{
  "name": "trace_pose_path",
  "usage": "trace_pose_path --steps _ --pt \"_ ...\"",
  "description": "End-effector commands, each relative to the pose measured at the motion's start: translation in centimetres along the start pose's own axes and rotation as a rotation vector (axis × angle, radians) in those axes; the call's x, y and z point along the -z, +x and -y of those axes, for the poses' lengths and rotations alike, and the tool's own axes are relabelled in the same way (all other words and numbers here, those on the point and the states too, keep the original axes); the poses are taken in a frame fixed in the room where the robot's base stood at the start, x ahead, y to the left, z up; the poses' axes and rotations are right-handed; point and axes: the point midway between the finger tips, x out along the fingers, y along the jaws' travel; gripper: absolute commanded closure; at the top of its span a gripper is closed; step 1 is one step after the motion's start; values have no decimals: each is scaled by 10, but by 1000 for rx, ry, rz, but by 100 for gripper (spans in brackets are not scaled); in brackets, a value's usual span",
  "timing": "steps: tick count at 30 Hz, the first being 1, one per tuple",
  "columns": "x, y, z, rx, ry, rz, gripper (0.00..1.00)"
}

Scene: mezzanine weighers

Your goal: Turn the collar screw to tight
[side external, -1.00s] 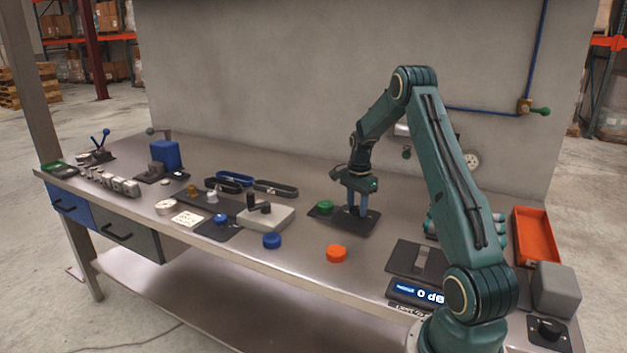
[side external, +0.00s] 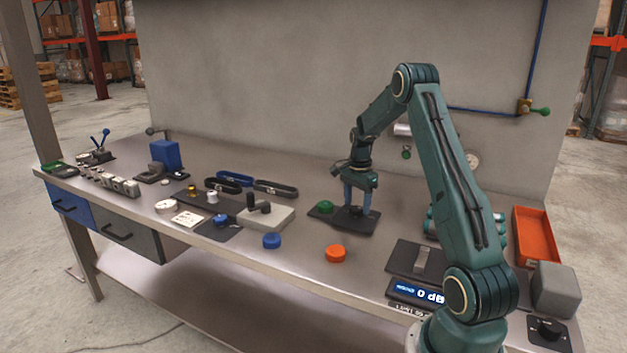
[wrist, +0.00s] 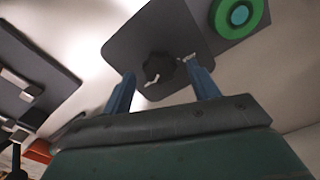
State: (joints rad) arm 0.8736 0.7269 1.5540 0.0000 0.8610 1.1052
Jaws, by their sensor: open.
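A dark lobed knob, apparently the collar screw (wrist: 159,66), sits on a dark plate (wrist: 128,42) in the wrist view. A pale mark shows at its near edge, and another pale mark lies on the plate to its right. My gripper (wrist: 163,86) is open, its two blue fingers either side of the knob in that view; contact cannot be told. In the side view my gripper (side external: 357,212) points down over the plate (side external: 335,221), and the knob is mostly hidden between the fingers.
A green round cap (side external: 321,208) with a teal centre sits close beside the fingers. An orange knob (side external: 336,253), a blue knob (side external: 272,240) and a grey block with a black handle (side external: 266,217) stand nearby. A scale (side external: 416,290) and an orange tray (side external: 536,238) are at right.

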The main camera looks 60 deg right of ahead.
Motion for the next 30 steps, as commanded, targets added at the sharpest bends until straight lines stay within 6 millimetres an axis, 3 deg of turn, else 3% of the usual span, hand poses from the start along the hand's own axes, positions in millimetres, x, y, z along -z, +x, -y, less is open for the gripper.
trace_pose_path --steps 21,30 --pt "0 -109 0 4 1 -2 40" --pt "0 -126 0 1 1 -1 40"
